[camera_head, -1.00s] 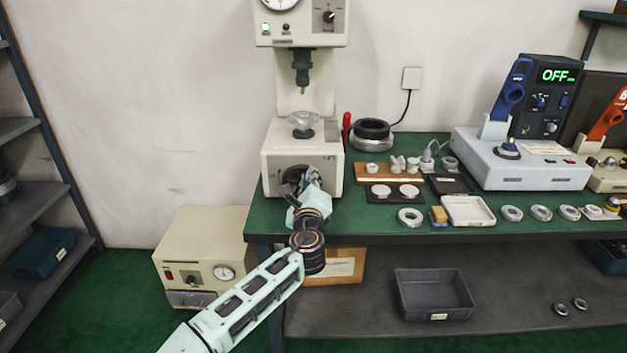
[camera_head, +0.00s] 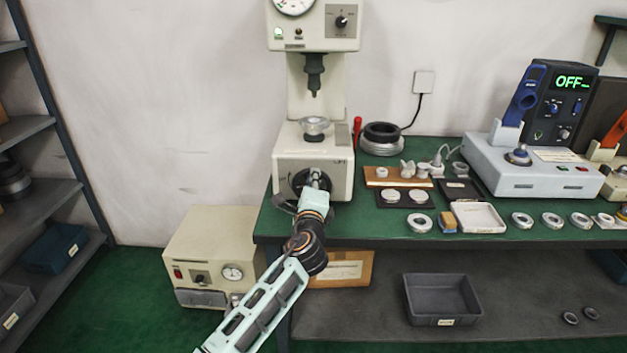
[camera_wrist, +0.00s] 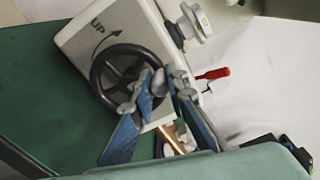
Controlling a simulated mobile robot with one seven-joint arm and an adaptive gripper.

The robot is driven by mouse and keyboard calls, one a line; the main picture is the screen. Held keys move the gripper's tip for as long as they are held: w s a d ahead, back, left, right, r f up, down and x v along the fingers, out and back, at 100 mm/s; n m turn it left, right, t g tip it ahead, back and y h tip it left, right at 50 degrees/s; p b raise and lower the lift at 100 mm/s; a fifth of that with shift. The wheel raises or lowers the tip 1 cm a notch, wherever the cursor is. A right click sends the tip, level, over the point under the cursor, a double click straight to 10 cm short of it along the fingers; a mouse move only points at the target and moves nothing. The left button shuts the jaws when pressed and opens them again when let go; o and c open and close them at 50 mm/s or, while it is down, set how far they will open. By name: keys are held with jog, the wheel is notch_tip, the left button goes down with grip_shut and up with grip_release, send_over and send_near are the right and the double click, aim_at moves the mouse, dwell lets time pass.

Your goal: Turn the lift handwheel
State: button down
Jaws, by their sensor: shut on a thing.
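The black handwheel (camera_wrist: 127,73) with its spokes is on the front of the cream press (camera_head: 333,162), beside an UP label and curved arrow in the wrist view. In the head view the handwheel (camera_head: 296,181) is partly hidden by my gripper (camera_head: 316,178). In the wrist view my gripper (camera_wrist: 158,80) has its blue fingers at the wheel's right rim, shut on the small grey handle there. The exact contact is partly hidden by the fingers.
A grey cylindrical support (camera_head: 315,126) sits on the press below its indenter. Dark rings (camera_head: 381,137), a wooden block (camera_head: 397,178) and a white tray (camera_head: 478,216) stand right of it on the green bench. A cream box (camera_head: 210,255) is on the floor at left.

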jog(key=shift+f, duration=0.1)
jog(key=c, duration=1.9)
grip_release()
jog(key=s, duration=1.2)
jog(key=shift+a+r, duration=0.15)
jog(key=shift+r, duration=0.05)
